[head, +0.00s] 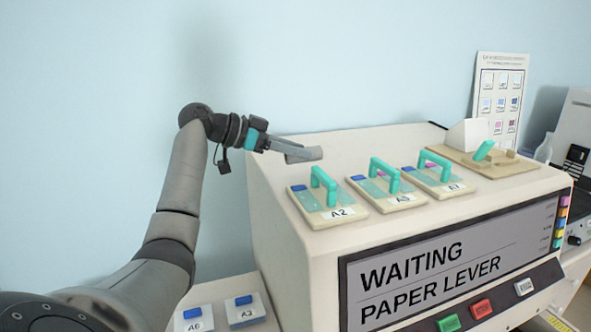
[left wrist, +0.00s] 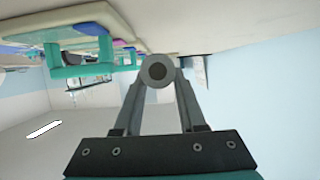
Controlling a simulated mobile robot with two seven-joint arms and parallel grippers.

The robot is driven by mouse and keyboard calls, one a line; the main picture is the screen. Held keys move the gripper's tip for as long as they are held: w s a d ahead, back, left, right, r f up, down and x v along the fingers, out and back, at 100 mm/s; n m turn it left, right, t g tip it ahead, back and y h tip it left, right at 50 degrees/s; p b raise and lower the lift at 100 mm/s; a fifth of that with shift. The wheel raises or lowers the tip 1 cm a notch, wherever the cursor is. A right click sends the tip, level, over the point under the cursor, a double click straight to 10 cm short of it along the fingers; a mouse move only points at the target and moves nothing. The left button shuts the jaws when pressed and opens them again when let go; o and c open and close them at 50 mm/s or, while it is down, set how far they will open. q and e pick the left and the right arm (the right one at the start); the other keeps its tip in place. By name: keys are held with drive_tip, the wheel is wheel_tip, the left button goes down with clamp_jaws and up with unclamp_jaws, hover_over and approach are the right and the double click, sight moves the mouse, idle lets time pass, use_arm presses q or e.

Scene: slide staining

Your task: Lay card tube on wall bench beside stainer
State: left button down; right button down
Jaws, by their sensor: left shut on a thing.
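My left gripper (head: 287,149) is shut on a grey card tube (head: 304,155), held over the left back edge of the stainer's top. In the left wrist view the tube (left wrist: 157,71) shows end-on between the fingers. The stainer (head: 330,146) is a large cream machine whose screen reads "WAITING PAPER LEVER". A pale bench (head: 213,292) shows at the stainer's left, below and behind my left arm; much of it is hidden. My right gripper is not in view.
Plates with teal handles, marked A2 (head: 330,205) and A7 (head: 438,181), stand on the stainer with another between them. A beige board with a teal lever (head: 484,150) is at right. Two blue-topped blocks (head: 245,309) (head: 194,319) sit on the bench.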

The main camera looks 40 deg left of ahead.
sight(295, 182)
use_arm(q)
drive_tip(key=shift+f, duration=2.2)
drive_tip(key=shift+c, duration=2.4)
unclamp_jaws()
drive_tip(key=shift+s+a+r, duration=0.1)
drive_tip(key=shift+s, duration=0.05)
drive_tip(key=b+v, duration=0.2)
drive_tip(key=v, duration=0.9)
drive_tip(key=shift+s+r, duration=0.2)
drive_tip(key=shift+s, duration=0.1)
